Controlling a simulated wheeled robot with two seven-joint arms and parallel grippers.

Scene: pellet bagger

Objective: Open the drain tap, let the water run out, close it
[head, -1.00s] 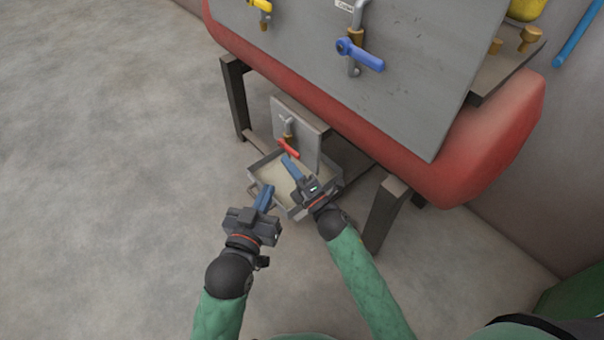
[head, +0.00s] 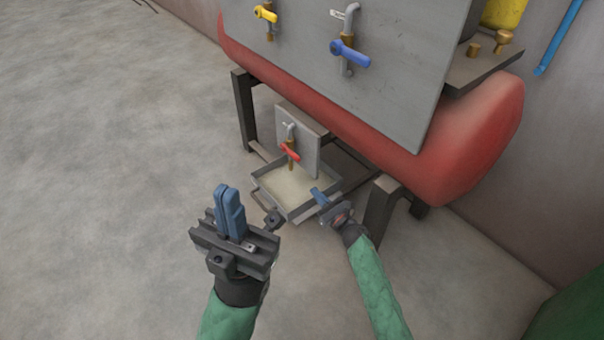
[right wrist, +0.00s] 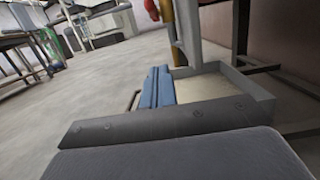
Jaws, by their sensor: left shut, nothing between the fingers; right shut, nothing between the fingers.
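The drain tap with a red handle (head: 290,152) and brass spout is mounted on a small grey plate (head: 308,155) under the red tank (head: 430,165). A shallow grey tray (head: 262,187) with a pale bottom sits on the floor below the spout. The tray (right wrist: 250,92) also shows in the right wrist view, with part of the red handle (right wrist: 152,8) at the top edge. My left gripper (head: 229,205) is shut and empty, to the left of the tray. My right gripper (head: 319,194) is shut and empty, over or beside the tray's right front corner, apart from the tap. No flowing water is discernible.
A large grey panel above carries a yellow-handled tap (head: 265,14) and a blue-handled tap (head: 350,53). Dark stand legs (head: 380,212) flank the space under the tank. The floor at left is clear.

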